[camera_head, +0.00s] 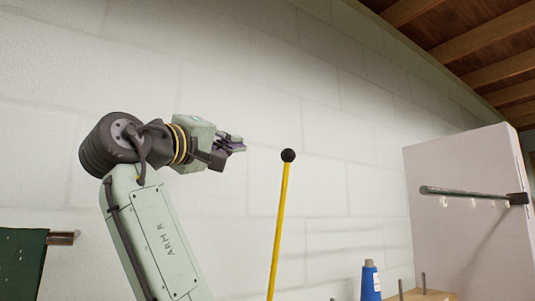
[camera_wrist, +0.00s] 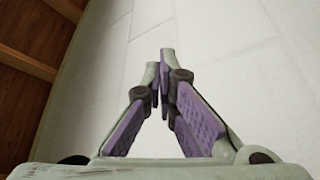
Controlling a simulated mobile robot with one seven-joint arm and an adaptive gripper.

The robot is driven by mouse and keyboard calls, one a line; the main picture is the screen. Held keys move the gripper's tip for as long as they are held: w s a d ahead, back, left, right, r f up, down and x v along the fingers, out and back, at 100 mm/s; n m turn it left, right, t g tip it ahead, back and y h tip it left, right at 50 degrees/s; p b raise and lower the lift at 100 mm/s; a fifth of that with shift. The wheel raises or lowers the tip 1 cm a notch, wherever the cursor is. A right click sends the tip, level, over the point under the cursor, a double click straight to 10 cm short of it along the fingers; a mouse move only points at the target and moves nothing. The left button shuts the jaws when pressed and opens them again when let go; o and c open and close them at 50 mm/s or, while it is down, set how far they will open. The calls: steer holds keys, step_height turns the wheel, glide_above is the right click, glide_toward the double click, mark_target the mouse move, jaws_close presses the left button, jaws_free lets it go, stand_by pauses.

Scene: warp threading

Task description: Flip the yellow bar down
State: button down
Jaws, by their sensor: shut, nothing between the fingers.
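The yellow bar (camera_head: 280,228) stands nearly upright in the head view, leaning slightly right, with a black ball (camera_head: 288,155) on its top end. Its lower end is cut off by the bottom edge of the picture. My gripper (camera_head: 240,145) is up to the left of the black ball, at about its height or a little above, and points right. It appears apart from the bar. In the wrist view my gripper (camera_wrist: 166,62) has its purple-padded fingers closed together with nothing between them. The bar does not show in the wrist view.
A pale panel (camera_head: 465,210) at the right carries a metal rod (camera_head: 470,193) with white rings. A blue bottle (camera_head: 370,281) and a wooden block with pegs (camera_head: 422,295) stand at the lower right. A dark green panel (camera_head: 20,262) is at the lower left. A block wall lies behind.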

steer(key=shift+s+r, duration=0.1)
steer(key=shift+s, duration=0.05)
steer(key=w+d+p, duration=0.5)
steer(key=w+d, duration=0.1)
steer(key=d, duration=0.1)
steer(key=shift+r, duration=0.2)
stand_by(0.5)
steer(key=shift+d+f, duration=0.1)
steer(key=shift+d, duration=0.05)
